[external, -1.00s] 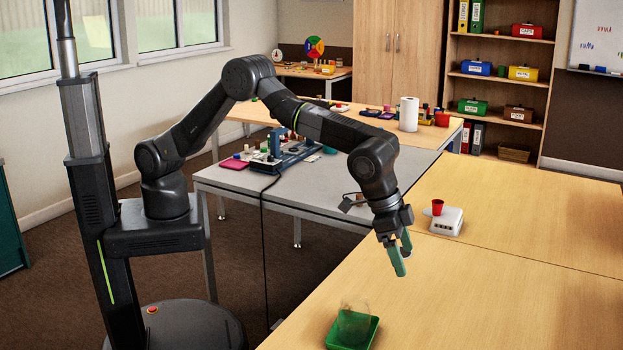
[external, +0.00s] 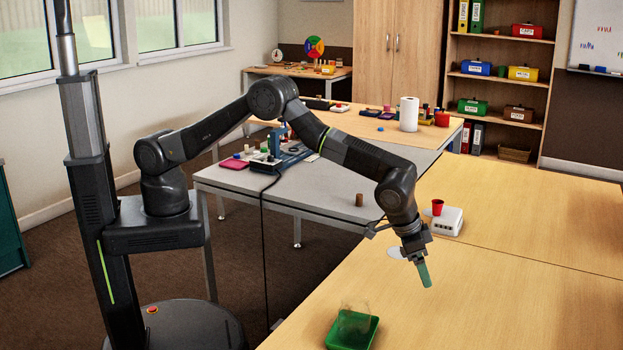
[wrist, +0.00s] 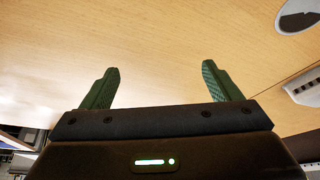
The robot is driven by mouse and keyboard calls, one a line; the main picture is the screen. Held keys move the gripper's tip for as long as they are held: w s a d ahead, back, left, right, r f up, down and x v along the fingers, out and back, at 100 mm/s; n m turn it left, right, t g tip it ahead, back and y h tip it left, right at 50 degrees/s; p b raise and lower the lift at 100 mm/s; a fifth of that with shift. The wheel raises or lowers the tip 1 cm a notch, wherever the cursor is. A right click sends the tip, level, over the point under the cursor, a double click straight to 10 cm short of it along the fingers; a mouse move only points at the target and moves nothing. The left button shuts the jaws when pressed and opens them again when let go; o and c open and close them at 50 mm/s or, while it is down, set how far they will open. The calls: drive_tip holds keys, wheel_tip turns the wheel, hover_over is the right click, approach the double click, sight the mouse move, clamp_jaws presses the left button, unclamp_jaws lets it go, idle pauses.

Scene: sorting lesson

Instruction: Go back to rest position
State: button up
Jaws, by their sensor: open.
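My gripper (external: 424,274) has green fingers and hangs over the light wooden table (external: 500,310), pointing down. In the wrist view my gripper (wrist: 160,82) shows its two fingers wide apart, with nothing between them but bare table top. The arm reaches out over the grey table to the wooden one.
A green tray (external: 340,337) with a clear container (external: 354,322) stands at the front edge. A white box (external: 447,222) with a red cup (external: 437,207) stands behind the gripper. A white disc (external: 397,253) lies nearby. A brown cylinder (external: 359,199) stands on the grey table (external: 310,207).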

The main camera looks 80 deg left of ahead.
drive_tip(key=shift+f, duration=0.45)
drive_tip(key=shift+b+v, duration=0.3)
drive_tip(key=shift+v, duration=0.9)
drive_tip(key=shift+a, duration=0.1)
